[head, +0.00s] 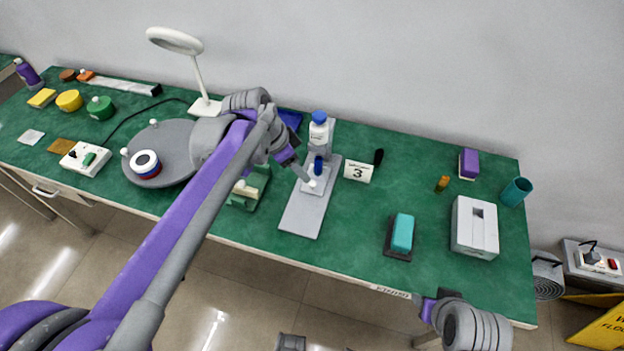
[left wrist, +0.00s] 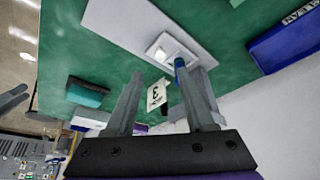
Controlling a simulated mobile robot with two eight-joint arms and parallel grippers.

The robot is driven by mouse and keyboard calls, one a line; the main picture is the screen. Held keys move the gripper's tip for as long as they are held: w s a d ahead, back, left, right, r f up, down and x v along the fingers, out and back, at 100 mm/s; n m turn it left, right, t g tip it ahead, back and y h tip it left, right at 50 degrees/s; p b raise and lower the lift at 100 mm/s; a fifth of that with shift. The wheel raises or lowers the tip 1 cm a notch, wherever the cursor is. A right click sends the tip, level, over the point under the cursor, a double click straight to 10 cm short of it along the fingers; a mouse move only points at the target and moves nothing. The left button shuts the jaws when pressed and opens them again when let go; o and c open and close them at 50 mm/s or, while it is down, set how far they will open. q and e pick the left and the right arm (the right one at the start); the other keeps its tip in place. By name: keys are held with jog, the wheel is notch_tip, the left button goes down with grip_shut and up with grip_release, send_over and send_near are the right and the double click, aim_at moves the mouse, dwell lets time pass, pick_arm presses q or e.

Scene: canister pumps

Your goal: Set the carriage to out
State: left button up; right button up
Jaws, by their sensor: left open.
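The carriage (head: 316,184) is a small white block with a blue upright knob (head: 318,165). It sits on a long light-grey base plate (head: 299,217), toward its back half. My left gripper (head: 305,178) is open at the left of the carriage, its fingers pointing down at it. In the left wrist view the carriage (left wrist: 170,49) lies beyond the fingertips of the left gripper (left wrist: 160,74), with the knob partly behind one finger. I cannot tell whether a finger touches it. My right gripper (head: 424,307) is low at the front right, away from the plate.
A bottle with a blue cap (head: 318,131) stands at the plate's back end. The teal-topped block (head: 402,233) stands front right, with clear table between.

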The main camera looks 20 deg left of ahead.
aim_at(313, 183)
pick_arm(q)
jog(key=x, duration=0.7)
jog(key=shift+f+b, duration=0.25)
jog(key=shift+b, duration=0.15)
grip_shut()
dwell(0.9)
